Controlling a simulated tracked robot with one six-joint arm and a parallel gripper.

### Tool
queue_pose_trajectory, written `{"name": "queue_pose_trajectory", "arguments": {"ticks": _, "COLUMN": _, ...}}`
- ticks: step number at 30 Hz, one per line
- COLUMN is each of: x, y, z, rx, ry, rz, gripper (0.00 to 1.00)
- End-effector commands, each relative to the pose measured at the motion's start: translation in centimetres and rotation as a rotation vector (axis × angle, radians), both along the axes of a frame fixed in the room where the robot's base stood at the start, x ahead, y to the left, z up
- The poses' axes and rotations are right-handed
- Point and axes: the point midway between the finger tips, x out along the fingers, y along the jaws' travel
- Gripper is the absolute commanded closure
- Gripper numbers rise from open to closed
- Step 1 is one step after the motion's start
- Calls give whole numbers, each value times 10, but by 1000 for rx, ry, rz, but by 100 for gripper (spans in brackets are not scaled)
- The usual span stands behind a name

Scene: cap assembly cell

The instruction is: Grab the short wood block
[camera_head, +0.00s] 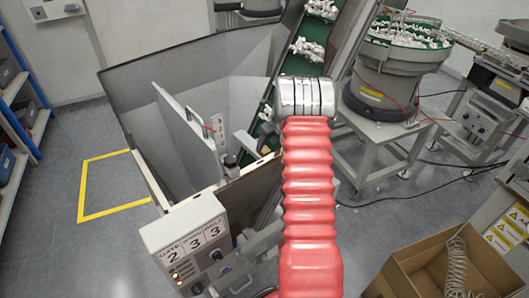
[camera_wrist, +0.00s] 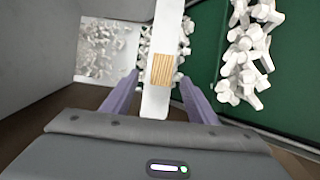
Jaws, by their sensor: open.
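The short wood block (camera_wrist: 162,69) shows in the wrist view as a small striped tan piece on a narrow pale bar (camera_wrist: 155,104). My gripper (camera_wrist: 158,78) is open, with its two purple-grey fingers reaching up on either side of the bar. The block appears between the fingertips or just beyond them; I cannot tell the exact depth. No contact with the block is visible. In the head view my red-sleeved arm points into the hopper area, and its silver end hides the fingers. I cannot make out the block there.
White caps lie on a green belt (camera_wrist: 208,55), right in the wrist view, and more lie left of the bar. In the head view, grey hopper walls (camera_head: 150,78) surround the work spot. A control box (camera_head: 188,240), bowl feeder (camera_head: 385,85) and cardboard box (camera_head: 405,272) stand nearby.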

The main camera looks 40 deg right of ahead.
Motion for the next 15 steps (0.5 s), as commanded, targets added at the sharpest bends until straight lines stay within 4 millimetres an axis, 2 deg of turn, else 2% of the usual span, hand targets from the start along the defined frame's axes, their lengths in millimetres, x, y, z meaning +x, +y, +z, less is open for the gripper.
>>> {"name": "queue_pose_trajectory", "arguments": {"ticks": 8, "x": 1, "y": -1, "z": -5, "rx": 0, "ry": 1, "rz": -1, "gripper": 47}}
{"name": "queue_pose_trajectory", "arguments": {"ticks": 15, "x": 12, "y": -4, "z": -29, "rx": 1, "ry": 1, "rz": -2, "gripper": 47}}
